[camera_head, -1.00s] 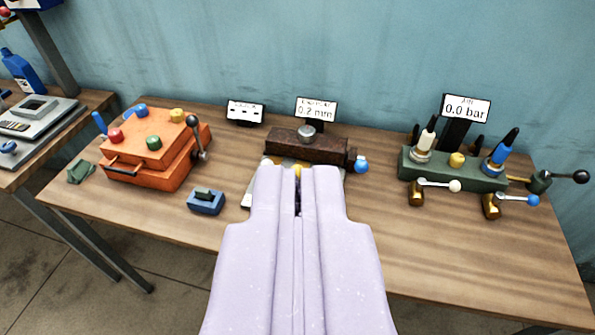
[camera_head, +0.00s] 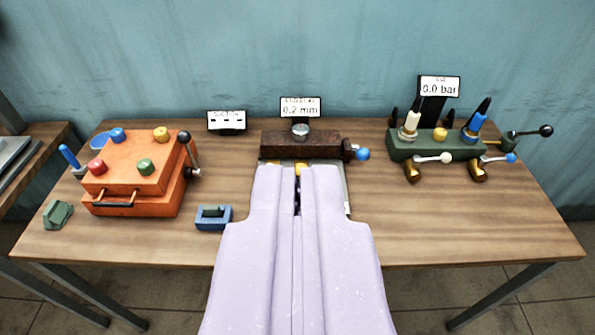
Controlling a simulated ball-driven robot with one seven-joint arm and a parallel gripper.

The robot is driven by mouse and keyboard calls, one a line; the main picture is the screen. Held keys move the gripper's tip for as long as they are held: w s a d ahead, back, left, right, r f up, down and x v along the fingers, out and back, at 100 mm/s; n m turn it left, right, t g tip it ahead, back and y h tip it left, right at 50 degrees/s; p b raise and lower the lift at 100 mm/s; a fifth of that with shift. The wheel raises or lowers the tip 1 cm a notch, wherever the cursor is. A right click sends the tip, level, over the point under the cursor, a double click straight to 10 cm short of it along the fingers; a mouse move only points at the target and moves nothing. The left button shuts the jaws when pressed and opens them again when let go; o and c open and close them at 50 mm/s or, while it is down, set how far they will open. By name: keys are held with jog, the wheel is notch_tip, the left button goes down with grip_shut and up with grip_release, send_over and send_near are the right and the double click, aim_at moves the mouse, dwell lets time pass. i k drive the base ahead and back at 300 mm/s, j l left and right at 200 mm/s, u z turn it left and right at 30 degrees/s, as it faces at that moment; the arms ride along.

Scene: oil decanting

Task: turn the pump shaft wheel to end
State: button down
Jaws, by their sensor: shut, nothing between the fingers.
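My gripper (camera_head: 298,172) is shut and empty. It reaches up the middle of the picture and covers part of a pale plate (camera_head: 346,190) on the bench. A dark brown block (camera_head: 285,145) with a round metal knob (camera_head: 300,131) on top and a blue-ended screw (camera_head: 362,154) at its right stands beyond the fingertips. No part is plainly marked as the pump shaft wheel, and I cannot tell which it is. An orange box (camera_head: 130,165) at left has coloured caps and a black-knobbed crank (camera_head: 186,142) on its right side.
The wooden bench (camera_head: 450,215) stands against a blue wall. A green manifold (camera_head: 400,148) with levers is at right, under a "0.0 bar" display (camera_head: 440,87). A "0.2 mm" display (camera_head: 300,106) is behind the block. A blue block (camera_head: 213,218) and green piece (camera_head: 57,213) lie at left.

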aim_at(300, 132)
jog(key=l+u, duration=0.35)
jog(key=l, duration=0.5)
jog(key=l+u, duration=0.3)
jog(key=l, duration=0.6)
jog(key=k+l+u, duration=0.1)
jog(key=l+u, duration=0.25)
jog(key=l, duration=0.5)
jog(key=i+u, duration=0.35)
jog(key=i, duration=0.45)
jog(key=i+l+u, duration=0.15)
jog(key=i+u, duration=0.15)
jog(key=i, duration=0.5)
